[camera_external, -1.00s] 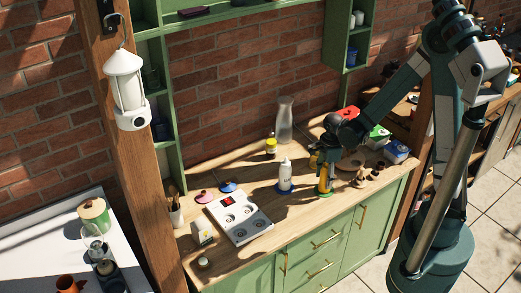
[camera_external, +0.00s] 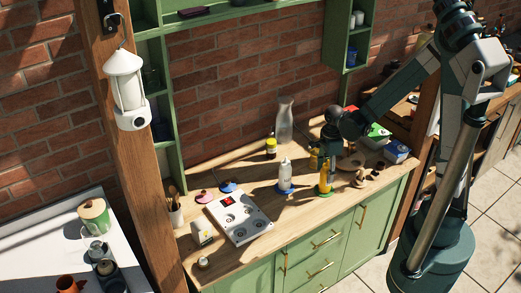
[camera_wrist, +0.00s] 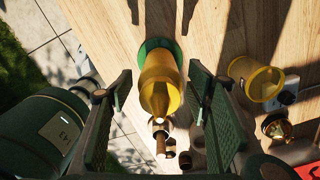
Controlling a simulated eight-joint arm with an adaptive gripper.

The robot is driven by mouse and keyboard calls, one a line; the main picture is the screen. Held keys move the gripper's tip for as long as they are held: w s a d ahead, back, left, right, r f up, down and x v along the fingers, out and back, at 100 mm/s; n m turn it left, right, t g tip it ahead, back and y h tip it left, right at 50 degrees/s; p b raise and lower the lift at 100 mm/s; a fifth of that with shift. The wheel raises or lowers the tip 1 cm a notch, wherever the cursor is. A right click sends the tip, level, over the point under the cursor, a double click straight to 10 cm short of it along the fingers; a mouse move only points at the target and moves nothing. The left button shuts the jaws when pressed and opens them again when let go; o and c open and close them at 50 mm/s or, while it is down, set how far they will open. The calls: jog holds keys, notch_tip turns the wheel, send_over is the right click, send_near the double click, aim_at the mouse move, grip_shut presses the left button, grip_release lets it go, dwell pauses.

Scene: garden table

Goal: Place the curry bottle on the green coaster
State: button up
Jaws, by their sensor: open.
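The curry bottle, a yellow squeeze bottle (camera_external: 326,177), stands upright on the green coaster (camera_external: 322,192) near the front of the wooden counter. In the wrist view the bottle (camera_wrist: 160,82) is seen from above, with its tip towards the camera, and the coaster (camera_wrist: 150,46) shows around its base. My gripper (camera_external: 331,152) is just above and behind the bottle in the external view. In the wrist view my gripper (camera_wrist: 160,75) is open, its two fingers apart on either side of the bottle with visible gaps.
A white bottle (camera_external: 285,173) stands on a blue coaster (camera_external: 281,189) to the left. A white cooktop (camera_external: 240,218) is further left. A yellow cup-like container (camera_wrist: 258,79) lies right of my gripper in the wrist view. Small wooden pieces (camera_external: 360,179) and boxes (camera_external: 397,150) stand at right.

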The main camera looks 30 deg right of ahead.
jog(key=shift+r+p, duration=0.4)
jog(key=shift+r, duration=3.9)
jog(key=shift+s+d+r+n, duration=0.2)
jog(key=shift+d+r+n, duration=0.25)
jog(key=shift+r, duration=0.2)
jog(key=s+d+r+n+t, duration=0.3)
jog(key=s+d+r+n, duration=0.2)
jog(key=n, duration=0.5)
jog(key=s+d+r+n+t, duration=0.4)
jog(key=s+d+r+n, duration=0.1)
jog(key=r+n, duration=0.5)
jog(key=shift+s+d+n, duration=0.35)
jog(key=shift+d+n, duration=0.2)
jog(key=shift+n, duration=0.2)
